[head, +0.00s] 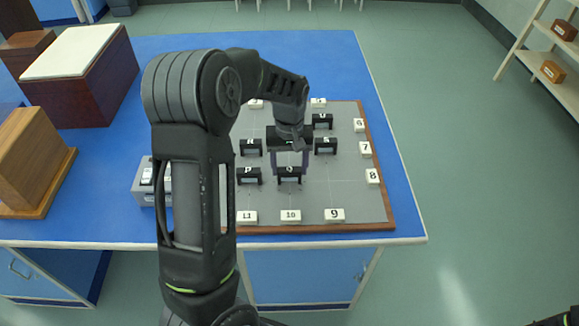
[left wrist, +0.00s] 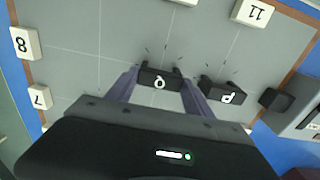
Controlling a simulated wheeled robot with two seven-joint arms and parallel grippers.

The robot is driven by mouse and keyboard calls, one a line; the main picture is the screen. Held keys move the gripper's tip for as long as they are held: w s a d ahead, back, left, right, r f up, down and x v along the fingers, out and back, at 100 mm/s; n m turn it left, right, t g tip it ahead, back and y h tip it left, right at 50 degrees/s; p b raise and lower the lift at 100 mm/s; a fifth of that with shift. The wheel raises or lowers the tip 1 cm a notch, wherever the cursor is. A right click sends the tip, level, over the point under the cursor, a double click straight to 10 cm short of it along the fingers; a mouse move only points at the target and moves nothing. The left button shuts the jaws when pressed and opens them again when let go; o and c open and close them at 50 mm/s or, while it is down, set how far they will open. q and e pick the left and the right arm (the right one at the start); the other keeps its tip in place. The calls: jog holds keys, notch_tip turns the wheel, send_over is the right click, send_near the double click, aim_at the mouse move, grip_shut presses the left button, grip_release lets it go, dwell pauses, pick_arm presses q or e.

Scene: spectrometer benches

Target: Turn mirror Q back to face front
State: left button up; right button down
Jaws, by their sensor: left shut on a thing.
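Mirror Q (head: 289,180) is a small black-framed block with a white Q on top, standing upright on the grey board (head: 315,203). In the head view its pale face points toward the front edge, roughly in line with mirror P (head: 249,180) to its left. My left gripper (head: 290,164) reaches down from above, with one finger on each side of mirror Q, shut on it. The left wrist view shows mirror Q (left wrist: 160,80) between the two fingers, with mirror P (left wrist: 223,93) just beside one finger.
Mirror S (head: 325,147) and mirror U (head: 322,121) stand behind and to the right. White number tags line the board, such as 10 (head: 290,216) and 8 (head: 372,176). A grey box (head: 144,190) sits left of the board, partly behind my arm.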

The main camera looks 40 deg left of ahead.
aim_at(289, 169)
dwell(0.4)
pick_arm(q)
jog(key=o, duration=1.4)
jog(key=shift+c, duration=0.2)
jog(key=shift+r+b, duration=0.5)
jog(key=shift+r, duration=3.45)
